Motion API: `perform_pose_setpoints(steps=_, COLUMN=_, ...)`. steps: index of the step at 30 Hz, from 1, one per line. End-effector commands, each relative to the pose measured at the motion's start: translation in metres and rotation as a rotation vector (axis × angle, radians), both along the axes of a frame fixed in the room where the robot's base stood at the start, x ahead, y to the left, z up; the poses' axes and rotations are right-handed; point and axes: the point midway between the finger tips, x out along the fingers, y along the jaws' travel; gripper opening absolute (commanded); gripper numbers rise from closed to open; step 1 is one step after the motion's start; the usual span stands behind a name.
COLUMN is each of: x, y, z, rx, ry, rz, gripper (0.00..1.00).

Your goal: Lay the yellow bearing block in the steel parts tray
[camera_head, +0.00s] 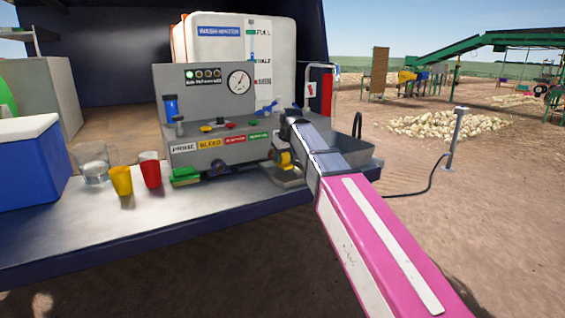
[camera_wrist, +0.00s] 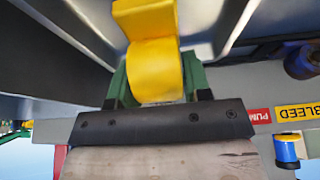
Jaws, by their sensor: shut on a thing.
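The yellow bearing block (camera_wrist: 153,70) is between the green fingers of my gripper (camera_wrist: 156,80) in the wrist view. The gripper is shut on it. In the head view the yellow block (camera_head: 285,160) shows below the dark end of my arm, in front of the right end of the grey control panel. A grey metal tray with raised walls (camera_head: 355,157) is just right of my arm, partly hidden by it; I take this as the steel parts tray. The fingers are mostly hidden in the head view. I cannot tell whether the block touches anything below.
The grey control panel (camera_head: 206,130) with knobs, gauge and labels stands left of my arm. Yellow cup (camera_head: 121,181), red cup (camera_head: 151,175), a clear jar (camera_head: 93,165) and a blue cooler (camera_head: 30,165) stand farther left. The front of the bench (camera_head: 215,208) is clear.

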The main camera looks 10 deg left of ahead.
Motion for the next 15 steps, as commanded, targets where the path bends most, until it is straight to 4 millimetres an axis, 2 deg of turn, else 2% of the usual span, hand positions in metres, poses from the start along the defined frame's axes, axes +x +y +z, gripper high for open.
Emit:
perform_pose_setpoints(steps=1, x=-0.001, y=0.0, z=-0.009, rx=0.0, ry=0.002, rz=0.0, gripper=0.07)
perform_pose_setpoints(steps=5, x=-0.001, y=0.0, z=-0.022, rx=0.0, ry=0.0, rz=0.0, gripper=0.07)
perform_pose_setpoints(steps=15, x=0.0, y=0.0, z=-0.024, rx=0.0, ry=0.0, rz=0.0, gripper=0.07)
